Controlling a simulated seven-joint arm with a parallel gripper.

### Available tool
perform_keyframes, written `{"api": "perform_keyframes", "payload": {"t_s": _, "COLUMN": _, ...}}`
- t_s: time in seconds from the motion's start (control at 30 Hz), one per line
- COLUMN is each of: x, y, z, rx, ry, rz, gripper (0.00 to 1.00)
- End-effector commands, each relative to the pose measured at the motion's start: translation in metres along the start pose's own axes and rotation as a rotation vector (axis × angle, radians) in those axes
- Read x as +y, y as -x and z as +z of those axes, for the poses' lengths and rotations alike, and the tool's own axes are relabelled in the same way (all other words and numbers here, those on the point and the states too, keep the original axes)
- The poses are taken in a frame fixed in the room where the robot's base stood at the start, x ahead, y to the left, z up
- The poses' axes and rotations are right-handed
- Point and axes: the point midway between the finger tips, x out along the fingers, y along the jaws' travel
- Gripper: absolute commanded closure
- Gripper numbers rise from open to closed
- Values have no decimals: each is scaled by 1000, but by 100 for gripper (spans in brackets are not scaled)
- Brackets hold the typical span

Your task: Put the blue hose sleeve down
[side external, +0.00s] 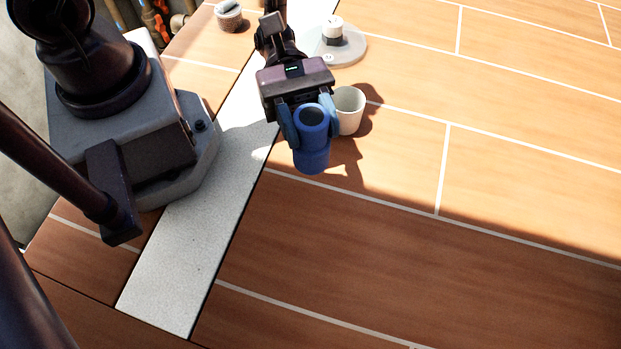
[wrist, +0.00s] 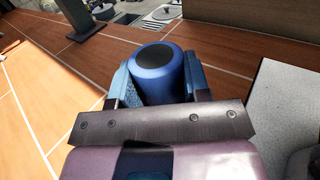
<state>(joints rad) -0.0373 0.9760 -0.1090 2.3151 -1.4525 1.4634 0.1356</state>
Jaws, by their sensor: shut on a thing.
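The blue hose sleeve (side external: 312,158) is a short blue cylinder with a dark round end. My gripper (side external: 307,126) is shut on it, with one blue finger on each side. In the wrist view the sleeve (wrist: 158,72) sits between the two fingers of my gripper (wrist: 155,85), its dark end facing the camera. In the side view its lower end covers part of the floor, and I cannot tell whether it touches the floor.
A white cup (side external: 349,110) stands close to the right of my gripper. Behind it a pale round plate (side external: 350,52) bears a small white-and-dark object (side external: 333,32). A grey knurled cap (side external: 229,16) lies at the back. The tiled wooden floor (side external: 500,190) is clear to the right and front.

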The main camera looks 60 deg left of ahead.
Motion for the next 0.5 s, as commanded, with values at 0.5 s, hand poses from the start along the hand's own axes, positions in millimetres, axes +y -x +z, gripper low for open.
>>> {"api": "perform_keyframes", "payload": {"t_s": 0.5, "x": -1, "y": 0, "z": -64, "rx": 0, "ry": 3, "rz": -1, "gripper": 80}}
